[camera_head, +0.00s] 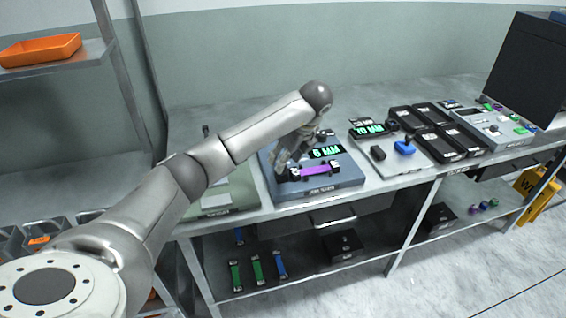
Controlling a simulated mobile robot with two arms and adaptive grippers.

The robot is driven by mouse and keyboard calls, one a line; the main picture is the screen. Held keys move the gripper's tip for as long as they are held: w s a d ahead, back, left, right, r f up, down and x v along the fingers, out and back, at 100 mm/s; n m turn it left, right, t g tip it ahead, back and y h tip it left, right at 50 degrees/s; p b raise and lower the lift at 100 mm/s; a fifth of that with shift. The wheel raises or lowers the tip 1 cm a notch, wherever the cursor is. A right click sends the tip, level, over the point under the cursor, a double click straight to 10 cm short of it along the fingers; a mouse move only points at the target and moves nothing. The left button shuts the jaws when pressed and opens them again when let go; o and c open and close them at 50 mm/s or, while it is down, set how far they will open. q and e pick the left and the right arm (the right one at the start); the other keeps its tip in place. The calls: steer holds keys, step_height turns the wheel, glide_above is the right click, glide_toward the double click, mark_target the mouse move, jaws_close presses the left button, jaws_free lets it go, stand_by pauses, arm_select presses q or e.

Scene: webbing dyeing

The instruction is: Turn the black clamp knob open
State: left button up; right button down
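My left arm reaches in from the left, and my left gripper (283,168) points down over the left part of the blue-grey device (345,183). This device carries a purple webbing piece (315,170) and a green "6 MM" display (326,152). The gripper is close to the left end of the purple piece. Its fingers are small and partly hidden, so their opening and any hold cannot be told. No black clamp knob shows clearly at the fingers; the arm and gripper cover that area. My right gripper is out of view.
A green device (232,195) lies left, partly behind my arm. Right are a "70 MM" device (398,172) with a blue part (405,147), black trays (440,147) and a black box-like screen (525,70). Webbing pieces (257,270) lie on the lower shelf.

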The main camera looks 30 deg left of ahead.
arm_select(q)
steer(key=v, duration=0.8)
steer(key=shift+d+r, duration=0.25)
steer(key=shift+r, duration=0.1)
